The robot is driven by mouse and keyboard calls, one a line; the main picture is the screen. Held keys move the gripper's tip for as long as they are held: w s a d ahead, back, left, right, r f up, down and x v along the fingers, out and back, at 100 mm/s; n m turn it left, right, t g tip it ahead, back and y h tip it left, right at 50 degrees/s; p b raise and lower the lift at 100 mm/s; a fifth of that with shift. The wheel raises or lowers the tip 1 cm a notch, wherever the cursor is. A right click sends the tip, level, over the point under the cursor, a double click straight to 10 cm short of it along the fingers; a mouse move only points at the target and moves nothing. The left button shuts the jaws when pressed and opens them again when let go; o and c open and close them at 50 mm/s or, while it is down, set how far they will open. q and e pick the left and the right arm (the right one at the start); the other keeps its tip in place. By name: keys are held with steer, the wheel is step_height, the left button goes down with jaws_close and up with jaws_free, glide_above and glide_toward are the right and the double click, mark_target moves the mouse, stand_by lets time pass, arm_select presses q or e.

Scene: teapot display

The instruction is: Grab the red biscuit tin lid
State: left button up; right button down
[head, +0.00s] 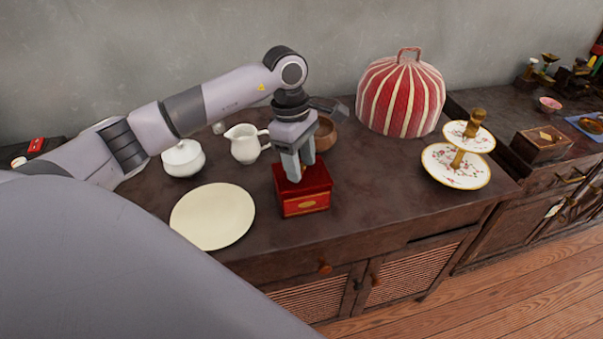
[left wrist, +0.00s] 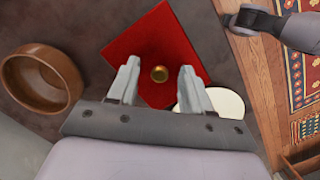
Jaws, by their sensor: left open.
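The red biscuit tin (head: 305,205) stands on the dark cabinet top, with a gold label on its front. Its red lid (head: 318,176) is on top, partly hidden by my left gripper (head: 297,172) just above it. In the left wrist view the red lid (left wrist: 150,45) fills the middle, with a round gold knob (left wrist: 159,74) at its centre. My left gripper (left wrist: 160,78) is open there, one finger on each side of the knob, with a gap on both sides. Whether the fingertips touch the lid cannot be told. My right gripper is not seen.
A cream plate (head: 212,216) lies left of the tin. A white creamer (head: 244,146), white sugar bowl (head: 183,158) and brown bowl (head: 326,135) stand behind. A striped tea cosy (head: 401,97) and tiered stand (head: 455,167) are to the right. The cabinet top right of the tin is clear.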

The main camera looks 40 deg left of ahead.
arm_select(q)
jaws_close()
steer(key=shift+r, duration=0.15)
